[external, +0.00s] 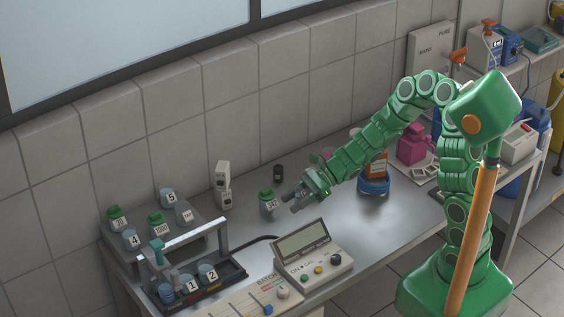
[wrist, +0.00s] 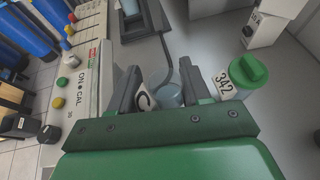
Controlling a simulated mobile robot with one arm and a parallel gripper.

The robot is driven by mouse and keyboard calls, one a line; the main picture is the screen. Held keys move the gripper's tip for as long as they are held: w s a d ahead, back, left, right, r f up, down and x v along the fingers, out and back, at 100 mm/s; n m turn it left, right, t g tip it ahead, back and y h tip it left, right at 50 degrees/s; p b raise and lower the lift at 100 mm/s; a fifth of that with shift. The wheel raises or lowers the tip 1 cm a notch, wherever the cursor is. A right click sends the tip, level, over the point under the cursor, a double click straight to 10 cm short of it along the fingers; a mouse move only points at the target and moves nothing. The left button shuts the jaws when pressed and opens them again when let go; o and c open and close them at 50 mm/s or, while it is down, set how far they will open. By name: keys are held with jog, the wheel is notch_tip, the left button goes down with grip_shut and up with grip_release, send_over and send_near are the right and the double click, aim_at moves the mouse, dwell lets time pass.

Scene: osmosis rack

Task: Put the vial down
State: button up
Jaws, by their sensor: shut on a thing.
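My gripper (wrist: 160,98) is shut on a small pale vial (wrist: 168,95) with a white label marked "C", held between the two dark fingers in the wrist view. In the external view my gripper (external: 288,203) is low over the bench; the held vial is hard to make out there. I cannot tell whether its bottom touches the bench. A green-capped vial (external: 268,203) marked 342 stands upright just left of my gripper; in the wrist view this vial (wrist: 238,80) is right of the fingers, apart from the held vial.
A raised rack (external: 182,252) holding several numbered vials stands at the left, with vials 1 and 2 in front. A meter with a display (external: 305,245) and a control panel (external: 245,303) lie near the front. Bare bench (external: 345,215) shows right of my gripper.

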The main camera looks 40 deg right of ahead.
jog(key=a, duration=0.5)
jog(key=shift+n+g, duration=0.3)
jog(key=shift+n, duration=0.1)
jog(key=shift+a+f, duration=0.2)
jog(key=shift+f, duration=4.2)
jog(key=shift+f, duration=0.15)
jog(key=o, duration=1)
jog(key=shift+r, duration=0.2)
jog(key=shift+v, duration=5.95)
